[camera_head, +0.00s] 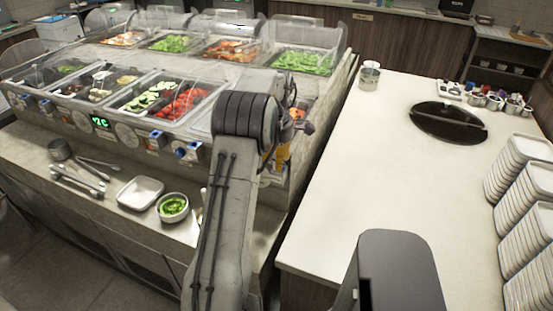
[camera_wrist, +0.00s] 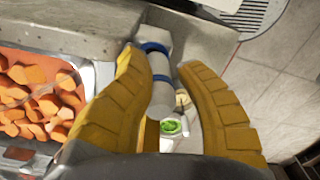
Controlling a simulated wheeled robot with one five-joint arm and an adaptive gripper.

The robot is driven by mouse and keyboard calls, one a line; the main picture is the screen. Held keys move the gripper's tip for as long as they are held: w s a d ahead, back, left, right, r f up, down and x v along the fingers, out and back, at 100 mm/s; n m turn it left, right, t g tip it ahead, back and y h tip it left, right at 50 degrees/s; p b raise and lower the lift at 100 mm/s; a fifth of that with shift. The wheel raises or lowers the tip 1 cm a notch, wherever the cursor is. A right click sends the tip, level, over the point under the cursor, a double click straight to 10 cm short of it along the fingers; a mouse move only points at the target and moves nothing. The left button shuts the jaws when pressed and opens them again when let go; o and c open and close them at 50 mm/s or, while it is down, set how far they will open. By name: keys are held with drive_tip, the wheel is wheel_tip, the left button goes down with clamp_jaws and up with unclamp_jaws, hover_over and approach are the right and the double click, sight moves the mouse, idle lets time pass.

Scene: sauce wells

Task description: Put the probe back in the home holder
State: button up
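My gripper shows two yellow fingers in the wrist view (camera_wrist: 167,72). A pale grey cylinder with blue bands (camera_wrist: 160,98), perhaps the probe, lies between them. It is close beside the left finger; a narrow gap seems to show at the right one. I cannot tell if it is gripped. Its top end meets a grey block by the counter edge. In the head view my gripper is mostly hidden behind my arm, with a bit of yellow finger showing. Brackets with blue parts sit on the counter front (camera_head: 187,151), (camera_head: 156,137); I cannot tell which holder is home.
A bowl of green food (camera_head: 173,207) and a white tray (camera_head: 140,192) stand on the lower ledge, with tongs (camera_head: 76,182) to the left. Food pans fill the counter. The white table (camera_head: 350,170) is largely clear, with stacked plates (camera_head: 529,221) at right.

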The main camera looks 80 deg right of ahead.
drive_tip(key=shift+s+d+f, duration=0.15)
drive_tip(key=shift+s+f, duration=0.05)
drive_tip(key=shift+s, duration=0.05)
drive_tip(key=r+p, duration=0.1)
drive_tip(key=r, duration=0.1)
drive_tip(key=r+p, duration=0.3)
drive_tip(key=shift+s+d+r, duration=0.1)
drive_tip(key=shift+d+r, duration=0.2)
drive_tip(key=shift+d, duration=0.05)
drive_tip(key=shift+b, duration=0.5)
wheel_tip(320, 180, up, 4)
drive_tip(key=p, duration=0.3)
drive_tip(key=shift+f, duration=0.1)
wheel_tip(320, 180, up, 3)
drive_tip(key=shift+f, duration=0.2)
drive_tip(key=w+a+f+b, duration=0.1)
drive_tip(key=w+a+f, duration=0.2)
drive_tip(key=w, duration=0.7)
drive_tip(key=w+a+f+m+b, duration=0.1)
drive_tip(key=w+a+f, duration=0.2)
drive_tip(key=w, duration=0.7)
drive_tip(key=w+a+f+b, duration=0.1)
drive_tip(key=w+a+f, duration=0.3)
drive_tip(key=w, duration=0.6)
drive_tip(key=shift+w+f, duration=0.2)
drive_tip(key=shift+f, duration=0.15)
drive_tip(key=shift+a, duration=0.15)
